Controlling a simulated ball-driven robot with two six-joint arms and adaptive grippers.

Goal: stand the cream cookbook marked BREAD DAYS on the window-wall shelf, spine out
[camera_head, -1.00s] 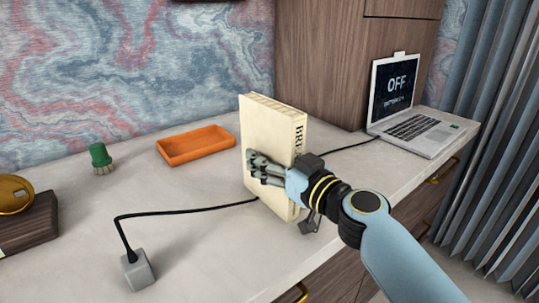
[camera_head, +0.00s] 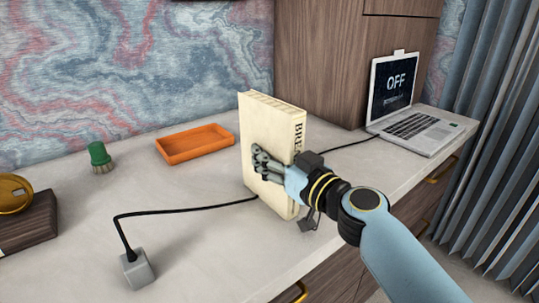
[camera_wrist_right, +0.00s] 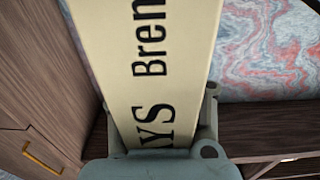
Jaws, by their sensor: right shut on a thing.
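The cream cookbook (camera_head: 264,125) stands upright near the front edge of the desk. Its spine, with dark letters starting "BRE", faces right in the head view. My right gripper (camera_head: 268,165) is shut on the book, one finger set across its broad face. In the right wrist view the cream spine (camera_wrist_right: 150,60) shows "YS" and "Bren" between the fingers. I cannot tell whether the book's bottom touches the desk. My left gripper is not in view. No shelf can be made out for certain.
An orange tray (camera_head: 195,145) and a green brush (camera_head: 100,157) lie left of the book. A black cable runs from a grey block (camera_head: 137,269) past the book. An open laptop (camera_head: 413,118) stands at right, beside a wooden cabinet (camera_head: 318,65). The desk's left middle (camera_head: 200,250) is clear.

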